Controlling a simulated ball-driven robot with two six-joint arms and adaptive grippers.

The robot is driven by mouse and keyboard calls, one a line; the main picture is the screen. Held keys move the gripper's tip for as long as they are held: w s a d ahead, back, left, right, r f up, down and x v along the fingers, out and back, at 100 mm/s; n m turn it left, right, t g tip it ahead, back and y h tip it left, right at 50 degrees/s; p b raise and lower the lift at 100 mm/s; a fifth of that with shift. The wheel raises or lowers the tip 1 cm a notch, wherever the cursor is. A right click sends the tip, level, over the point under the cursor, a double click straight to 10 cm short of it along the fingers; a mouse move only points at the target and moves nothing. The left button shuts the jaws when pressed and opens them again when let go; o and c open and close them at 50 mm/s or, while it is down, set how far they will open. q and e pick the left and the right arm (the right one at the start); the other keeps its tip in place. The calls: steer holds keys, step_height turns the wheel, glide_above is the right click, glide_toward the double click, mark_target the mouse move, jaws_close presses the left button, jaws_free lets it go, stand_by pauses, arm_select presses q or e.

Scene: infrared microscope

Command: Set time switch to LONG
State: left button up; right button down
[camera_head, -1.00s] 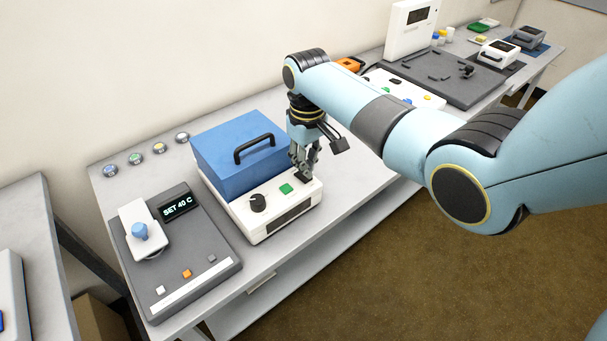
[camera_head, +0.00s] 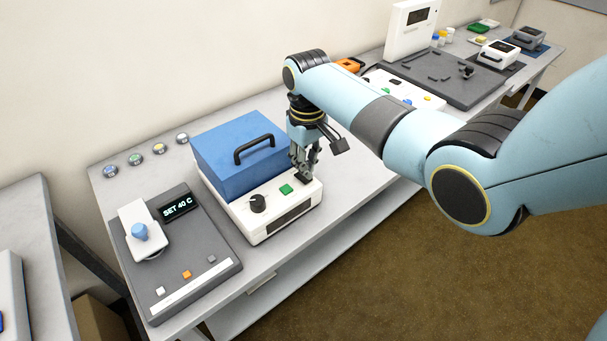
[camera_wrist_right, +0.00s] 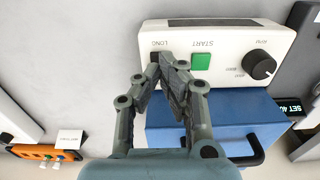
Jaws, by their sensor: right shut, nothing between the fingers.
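The time switch (camera_wrist_right: 155,57) is a small black switch beside the printed word LONG on the white front of a blue-lidded device (camera_head: 240,155). It shows partly behind my fingertips in the right wrist view. My right gripper (camera_head: 304,176) is shut and empty, pointing down at the right end of the white panel; in the right wrist view its fingertips (camera_wrist_right: 168,62) are at the switch. I cannot tell whether they touch it or which way it is set. A green START button (camera_wrist_right: 201,62) and a black knob (camera_wrist_right: 262,65) sit along the same panel. My left gripper is not in view.
A grey unit (camera_head: 190,285) with a SET 40 C display stands left of the device. A dark grey board (camera_head: 445,75) is farther right. The bench front edge is close to the device.

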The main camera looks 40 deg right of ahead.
steer(key=shift+s+f+b, duration=0.1)
steer(key=shift+f+b, duration=0.65)
steer(key=shift+f, duration=0.45)
stand_by(0.6)
steer(key=shift+r+p, duration=0.9)
steer(key=shift+p, duration=0.2)
step_height(320, 180, up, 5)
steer(key=p, duration=0.5)
steer(key=shift+r, duration=0.15)
